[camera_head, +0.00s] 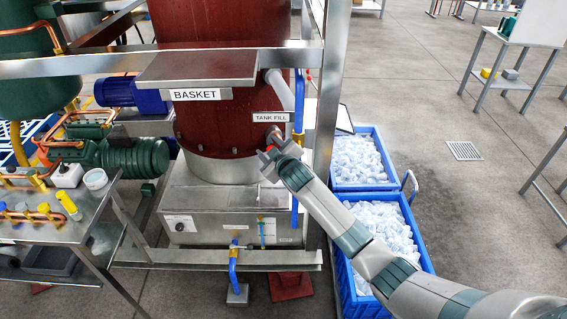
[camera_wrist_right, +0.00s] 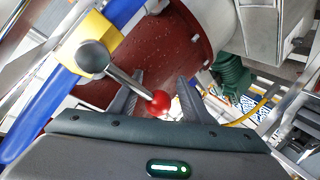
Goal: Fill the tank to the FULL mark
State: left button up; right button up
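The steel tank (camera_head: 207,213) stands below the dark red drum (camera_head: 215,125), with a small upright coloured strip (camera_head: 262,232) on its front. The strip's level and any FULL mark are too small to read. The TANK FILL label (camera_head: 270,117) sits beside the blue pipe (camera_head: 298,95). In the right wrist view a lever with a red ball knob (camera_wrist_right: 158,102) runs from a yellow valve body (camera_wrist_right: 98,45) on the blue pipe. My right gripper (camera_head: 270,148) is at this valve; its fingers (camera_wrist_right: 158,98) are apart, with the knob between them. My left gripper is not in view.
Blue crates of ice (camera_head: 359,157) stand right of the frame post. A bench (camera_head: 85,228) with fittings stands at the left. A steel shelf labelled BASKET (camera_head: 195,94) juts out above. Open floor lies at the right.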

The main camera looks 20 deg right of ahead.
pick_arm(q)
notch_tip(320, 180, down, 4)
jog(key=b, duration=0.3)
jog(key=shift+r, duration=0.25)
pick_arm(e)
jog(key=v, duration=1.6)
jog(key=shift+s+r, duration=0.2)
jog(key=shift+s, duration=0.2)
